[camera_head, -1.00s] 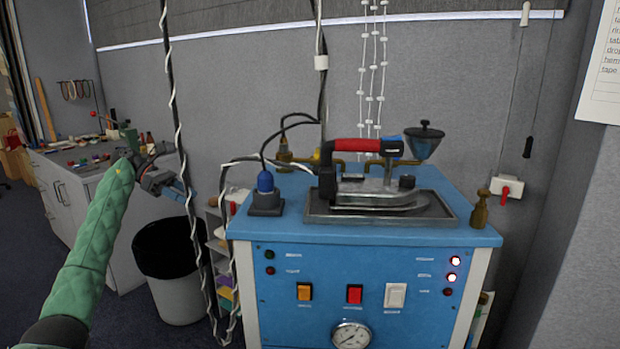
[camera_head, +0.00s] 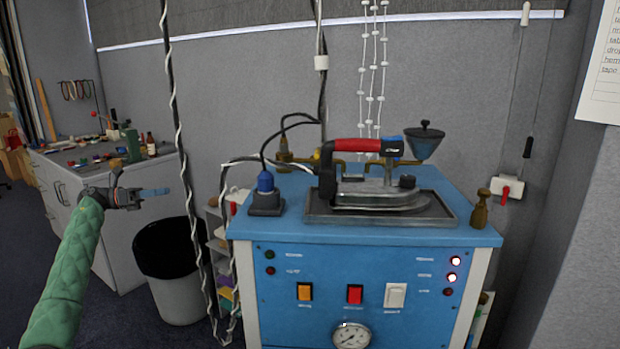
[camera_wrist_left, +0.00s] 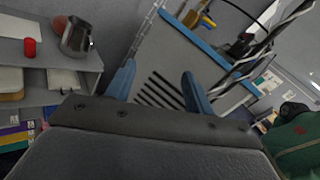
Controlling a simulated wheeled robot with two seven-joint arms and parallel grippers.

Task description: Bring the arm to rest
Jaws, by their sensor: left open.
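My left arm, in a green quilted sleeve (camera_head: 68,265), comes in from the lower left in the head view. Its gripper (camera_head: 155,192) is in the air above and left of the black bin, with its blue fingers pointing right. In the left wrist view the two blue fingers of the gripper (camera_wrist_left: 158,78) stand apart with nothing between them. My right gripper is not in view.
A blue steam station (camera_head: 370,285) carries an iron (camera_head: 380,195) with a red handle. Cords (camera_head: 185,150) hang between it and my gripper. A bin (camera_head: 175,270) stands below. A grey cabinet (camera_head: 115,255) with small items is behind. A shelf (camera_wrist_left: 85,72) shows in the wrist view.

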